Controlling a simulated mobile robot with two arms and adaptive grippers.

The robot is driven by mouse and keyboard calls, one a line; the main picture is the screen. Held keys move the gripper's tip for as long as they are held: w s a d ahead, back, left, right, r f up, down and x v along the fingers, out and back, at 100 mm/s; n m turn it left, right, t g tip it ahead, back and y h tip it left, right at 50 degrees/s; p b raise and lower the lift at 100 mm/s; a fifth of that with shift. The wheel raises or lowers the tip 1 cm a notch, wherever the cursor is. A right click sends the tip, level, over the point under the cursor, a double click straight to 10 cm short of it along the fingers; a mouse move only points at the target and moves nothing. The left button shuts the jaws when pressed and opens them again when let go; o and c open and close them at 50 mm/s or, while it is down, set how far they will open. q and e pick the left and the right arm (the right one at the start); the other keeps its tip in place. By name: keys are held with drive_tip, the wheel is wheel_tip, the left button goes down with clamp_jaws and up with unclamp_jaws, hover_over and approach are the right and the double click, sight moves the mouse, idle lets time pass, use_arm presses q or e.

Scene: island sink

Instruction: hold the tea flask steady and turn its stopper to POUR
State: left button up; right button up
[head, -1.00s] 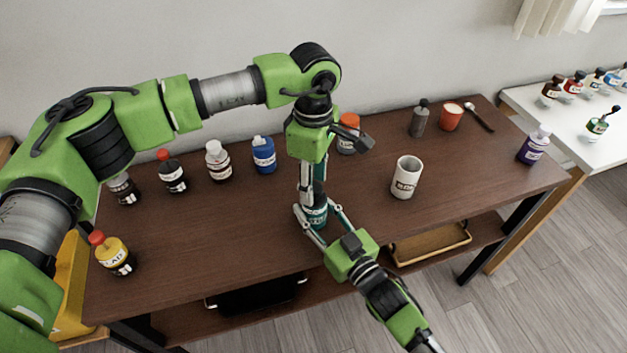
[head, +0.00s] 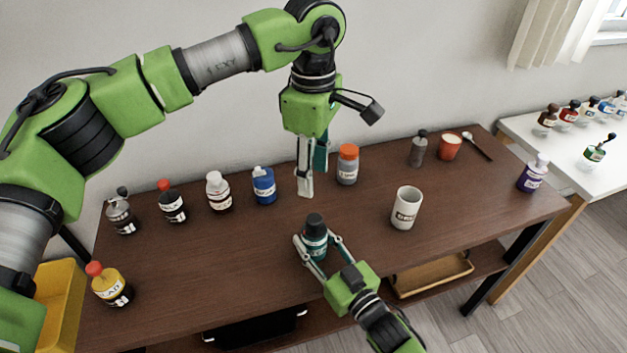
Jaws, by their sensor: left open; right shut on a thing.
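The tea flask (head: 314,247) is a teal bottle with a pale label and a dark stopper (head: 314,222). It stands upright near the front middle of the brown table. My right gripper (head: 314,257) comes in from the front right and is shut on the flask's body, one finger on each side. My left gripper (head: 311,180) is open and empty, pointing down above and behind the flask, clear of the stopper. Any marking on the stopper is too small to read.
A white mug (head: 405,209) stands right of the flask. An orange-capped bottle (head: 347,166) is close behind my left gripper, and a blue bottle (head: 264,187) is to its left. Several other bottles line the back left. The table (head: 225,265) is clear left of the flask.

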idle(0.3)
drive_tip(key=o, duration=1.3)
